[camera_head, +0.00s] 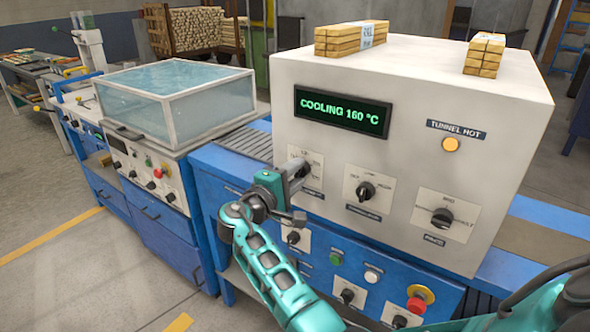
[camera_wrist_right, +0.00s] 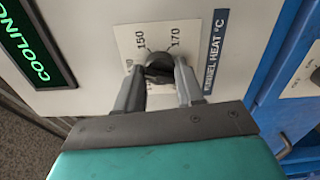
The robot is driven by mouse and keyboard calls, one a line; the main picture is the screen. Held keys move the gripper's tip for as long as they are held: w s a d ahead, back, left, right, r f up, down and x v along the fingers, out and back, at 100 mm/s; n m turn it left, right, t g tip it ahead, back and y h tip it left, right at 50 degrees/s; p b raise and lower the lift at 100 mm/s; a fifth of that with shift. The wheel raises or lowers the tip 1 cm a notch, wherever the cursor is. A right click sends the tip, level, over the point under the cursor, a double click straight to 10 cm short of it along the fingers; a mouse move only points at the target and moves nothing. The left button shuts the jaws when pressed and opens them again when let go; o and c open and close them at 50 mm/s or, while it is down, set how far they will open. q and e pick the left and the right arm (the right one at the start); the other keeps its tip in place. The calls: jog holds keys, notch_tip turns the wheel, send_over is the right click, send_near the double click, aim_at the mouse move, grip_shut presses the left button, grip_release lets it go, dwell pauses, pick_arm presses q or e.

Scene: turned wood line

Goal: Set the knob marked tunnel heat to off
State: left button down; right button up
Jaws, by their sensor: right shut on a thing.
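The tunnel heat knob (camera_wrist_right: 157,62) is dark and round, on a white dial plate (camera_wrist_right: 203,36) with 150 and 170 readable. My right gripper (camera_head: 301,170) is at this knob on the upper left of the white panel. In the wrist view my right gripper (camera_wrist_right: 160,77) has one finger on each side of the knob, shut on it. The knob's pointer and any off mark are hidden. My left gripper is not in view.
The display (camera_head: 343,110) reads "COOLING 160 °C". The tunnel hot lamp (camera_head: 451,145) glows amber. Two other knobs, the middle one (camera_head: 365,191) and the right one (camera_head: 441,217), are on the same panel. Below are more knobs and a red button (camera_head: 420,298). Wood bundles (camera_head: 351,36) lie on top.

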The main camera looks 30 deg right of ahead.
jog(key=n, duration=2.7)
jog(key=shift+n, duration=0.3)
dwell(0.3)
jog(key=o, duration=1)
jog(key=shift+o, duration=0.2)
